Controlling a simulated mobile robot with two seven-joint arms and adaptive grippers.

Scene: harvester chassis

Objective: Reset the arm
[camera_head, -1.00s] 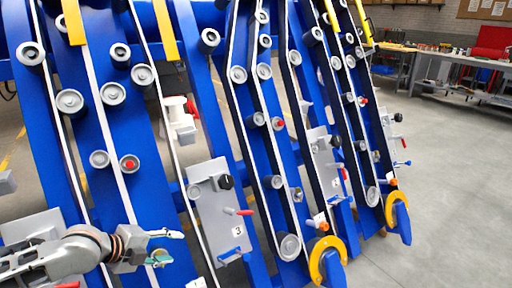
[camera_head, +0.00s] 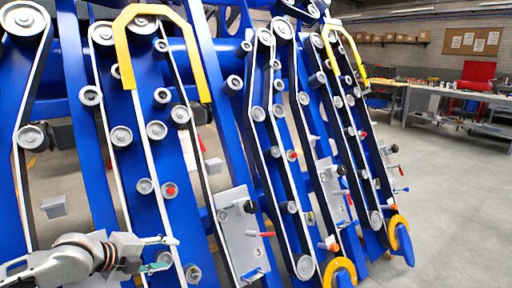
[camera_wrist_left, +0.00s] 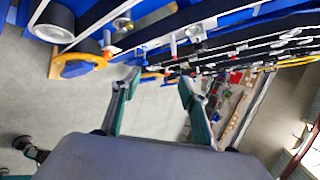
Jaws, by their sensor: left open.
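My left gripper (camera_head: 164,254) is at the lower left of the head view, in front of the blue harvester chassis (camera_head: 95,180). Its two fingers are apart, with nothing seen between them. In the left wrist view the green-sided fingers of this gripper (camera_wrist_left: 158,83) are spread over grey floor, with the chassis along the top. My left arm comes in from the left edge. My right gripper is not in view.
Belts run over grey pulleys (camera_head: 121,136) on the chassis. A grey plate with a red handle (camera_head: 240,236) and yellow hooked guards (camera_head: 340,270) stick out. A workbench (camera_head: 450,95) stands at the back right. The floor (camera_head: 455,200) at right is clear.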

